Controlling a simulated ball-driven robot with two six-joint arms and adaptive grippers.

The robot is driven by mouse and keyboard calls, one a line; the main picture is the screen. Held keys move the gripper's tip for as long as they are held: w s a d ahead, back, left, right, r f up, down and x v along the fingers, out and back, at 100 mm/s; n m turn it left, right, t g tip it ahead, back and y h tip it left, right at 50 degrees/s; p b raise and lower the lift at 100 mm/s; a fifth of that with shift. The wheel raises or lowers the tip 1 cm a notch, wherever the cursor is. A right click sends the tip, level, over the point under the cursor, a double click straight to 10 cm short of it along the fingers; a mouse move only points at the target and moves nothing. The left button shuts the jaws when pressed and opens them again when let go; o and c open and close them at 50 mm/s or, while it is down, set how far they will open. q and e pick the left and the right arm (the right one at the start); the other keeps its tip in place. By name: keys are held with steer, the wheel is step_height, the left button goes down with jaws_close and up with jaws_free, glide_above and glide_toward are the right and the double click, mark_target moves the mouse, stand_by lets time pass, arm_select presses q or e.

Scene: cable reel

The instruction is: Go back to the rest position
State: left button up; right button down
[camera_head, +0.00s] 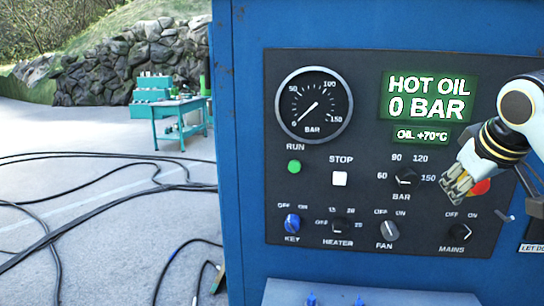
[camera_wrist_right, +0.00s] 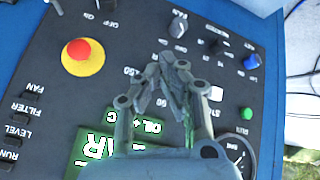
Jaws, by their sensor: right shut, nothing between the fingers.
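My right gripper (camera_head: 452,190) comes in from the right in the head view, in front of the dark control panel (camera_head: 340,75). Its fingers are shut and empty. They partly cover the red emergency button (camera_head: 482,187) and sit to the right of the BAR knob (camera_head: 405,177). In the right wrist view the closed fingers (camera_wrist_right: 173,62) appear over the panel, with the red button on its yellow ring (camera_wrist_right: 82,58) to their left. I cannot tell whether the fingertips touch the panel. My left gripper is in neither view.
The blue cabinet (camera_head: 237,130) fills the right side. Its display (camera_head: 429,97) reads HOT OIL 0 BAR. Below are several knobs and a pale ledge (camera_head: 370,292). Black cables (camera_head: 90,205) lie on the ground at left, before a green workbench (camera_head: 172,105) and a stone wall (camera_head: 100,72).

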steer(key=s+a+f+g, duration=0.1)
steer(key=s+a+f, duration=0.2)
steer(key=s+f, duration=0.5)
steer(key=s+a+f+m+g+y, duration=0.1)
steer(key=s+a+f, duration=0.25)
steer(key=s, duration=0.85)
steer(key=s+a+f+g, duration=0.25)
steer(key=s+f, duration=0.25)
steer(key=s, duration=0.4)
step_height(320, 180, down, 36)
steer(key=s+d+b, duration=0.2)
steer(key=b, duration=0.8)
steer(key=s+f+g+b, duration=0.1)
steer(key=s+f+b, duration=0.3)
steer(key=s+f, duration=0.5)
steer(key=s+f+b, duration=0.4)
steer(key=s+f, duration=0.5)
steer(key=f, duration=0.6)
steer(key=shift+s+d+f+g, duration=0.15)
steer(key=shift+s+d+g, duration=0.15)
steer(key=shift+s+g, duration=0.1)
steer(key=shift+m, duration=0.3)
